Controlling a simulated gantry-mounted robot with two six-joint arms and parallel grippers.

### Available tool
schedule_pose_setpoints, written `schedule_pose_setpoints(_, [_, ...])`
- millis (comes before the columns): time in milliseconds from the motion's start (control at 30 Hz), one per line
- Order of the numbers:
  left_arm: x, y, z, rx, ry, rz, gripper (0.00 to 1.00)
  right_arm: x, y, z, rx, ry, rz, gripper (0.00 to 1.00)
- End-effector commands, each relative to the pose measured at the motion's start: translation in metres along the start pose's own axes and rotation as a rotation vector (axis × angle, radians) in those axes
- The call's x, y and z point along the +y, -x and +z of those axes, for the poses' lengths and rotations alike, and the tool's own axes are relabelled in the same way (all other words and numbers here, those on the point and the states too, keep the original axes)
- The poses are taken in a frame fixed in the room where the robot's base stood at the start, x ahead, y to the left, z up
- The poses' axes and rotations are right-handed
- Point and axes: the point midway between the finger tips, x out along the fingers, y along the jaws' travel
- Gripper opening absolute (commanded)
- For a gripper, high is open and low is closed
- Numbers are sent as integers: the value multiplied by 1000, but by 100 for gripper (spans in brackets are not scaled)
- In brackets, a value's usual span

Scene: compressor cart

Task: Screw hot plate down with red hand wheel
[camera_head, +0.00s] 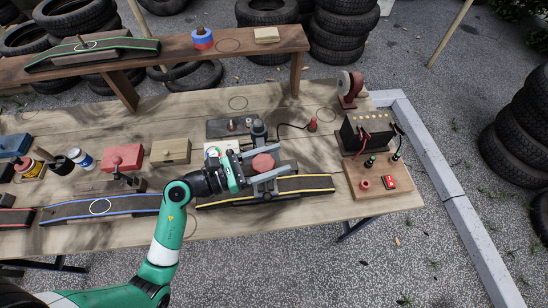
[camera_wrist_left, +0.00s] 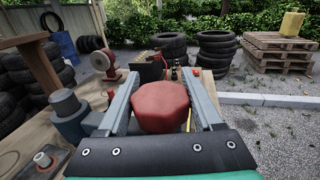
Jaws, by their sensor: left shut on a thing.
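The red hand wheel (camera_head: 263,162) sits between the fingers of my left gripper (camera_head: 277,160) over the near middle of the workbench. In the left wrist view the hand wheel (camera_wrist_left: 160,106) is a faceted red knob with a finger of my left gripper (camera_wrist_left: 160,80) along each side. What lies under the wheel is hidden, so I cannot tell how it meets the screw. A dark clamp post (camera_head: 258,132) stands just behind the wheel, and it shows at the left in the wrist view (camera_wrist_left: 68,112). I cannot clearly make out the hot plate. My right gripper is not in view.
A yellow-edged black strip (camera_head: 306,184) lies beside the gripper. A dark plate with studs (camera_head: 228,127) is behind. To the right are a black box with terminals (camera_head: 367,132) and a switch board (camera_head: 385,180). A raised shelf (camera_head: 200,58) runs along the back left.

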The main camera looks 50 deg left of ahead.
Motion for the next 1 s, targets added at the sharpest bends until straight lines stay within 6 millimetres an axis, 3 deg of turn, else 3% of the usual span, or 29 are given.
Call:
schedule_pose_setpoints(100, [0,0,0,0,0,0,11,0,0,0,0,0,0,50])
schedule_pose_setpoints(267, [0,-1,-1,1,1,-51,11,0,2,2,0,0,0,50])
schedule_pose_setpoints(600, [-9,1,-3,0,0,-377,11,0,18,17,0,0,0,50])
schedule_pose_setpoints(933, [-11,2,0,1,1,-399,11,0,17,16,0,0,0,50])
schedule_pose_setpoints(967, [-11,2,0,1,1,-399,72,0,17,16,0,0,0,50])
schedule_pose_setpoints(1000, [-11,2,0,1,1,-399,80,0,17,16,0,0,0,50])
